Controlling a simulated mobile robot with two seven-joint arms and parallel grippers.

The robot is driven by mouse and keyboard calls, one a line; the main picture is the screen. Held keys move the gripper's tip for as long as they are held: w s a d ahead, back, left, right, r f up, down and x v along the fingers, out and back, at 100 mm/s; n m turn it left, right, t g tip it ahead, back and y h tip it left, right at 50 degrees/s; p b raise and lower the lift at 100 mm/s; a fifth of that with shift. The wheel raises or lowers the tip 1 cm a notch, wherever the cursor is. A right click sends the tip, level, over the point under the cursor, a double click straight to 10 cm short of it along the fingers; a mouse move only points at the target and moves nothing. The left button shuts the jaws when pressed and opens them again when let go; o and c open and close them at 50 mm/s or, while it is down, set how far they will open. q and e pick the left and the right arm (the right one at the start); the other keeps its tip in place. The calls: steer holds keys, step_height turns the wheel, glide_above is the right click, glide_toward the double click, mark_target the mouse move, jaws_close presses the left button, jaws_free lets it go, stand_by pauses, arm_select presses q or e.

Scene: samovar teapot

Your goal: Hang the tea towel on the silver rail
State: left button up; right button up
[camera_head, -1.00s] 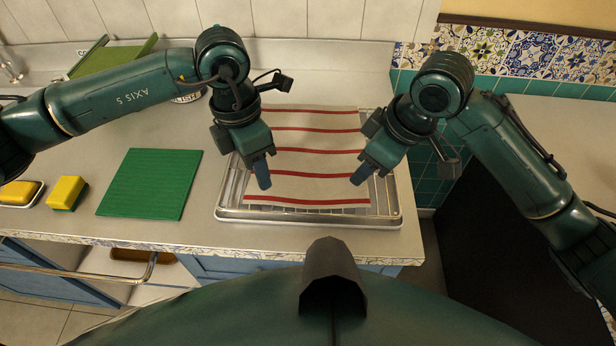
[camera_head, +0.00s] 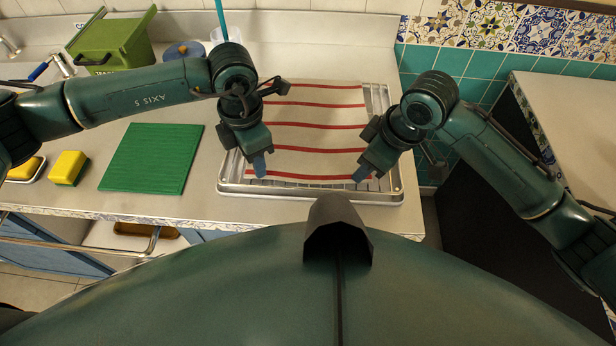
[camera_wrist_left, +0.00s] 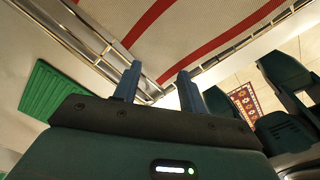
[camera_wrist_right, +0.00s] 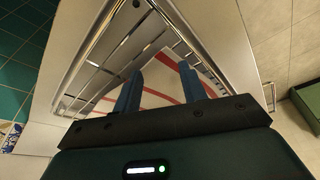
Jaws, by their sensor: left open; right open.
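The tea towel (camera_head: 308,133), cream with red stripes, lies flat on a wire rack in a metal tray (camera_head: 310,195) on the counter. My left gripper (camera_head: 257,168) is open and empty at its near left corner. My right gripper (camera_head: 364,172) is open at its near right corner. The left wrist view shows the towel (camera_wrist_left: 190,30) beyond open fingers (camera_wrist_left: 157,84). The right wrist view shows the towel (camera_wrist_right: 158,92) partly behind and between open fingers (camera_wrist_right: 160,86). I cannot tell whether the fingers touch it. A metal rail (camera_head: 80,246) runs along the counter front at lower left.
A green board (camera_head: 152,157) and a yellow sponge (camera_head: 68,167) lie left of the tray. A green box (camera_head: 115,45) and a blue-lidded jar (camera_head: 184,50) stand behind.

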arm_select(q)
steer(key=shift+f, duration=0.2)
arm_select(e)
steer(key=shift+f, duration=0.2)
arm_select(q)
steer(key=shift+r, duration=0.1)
steer(key=shift+c, duration=0.3)
arm_select(e)
steer(key=shift+c, duration=0.3)
arm_select(q)
jaws_close()
arm_select(e)
jaws_close()
steer(key=shift+r, duration=0.1)
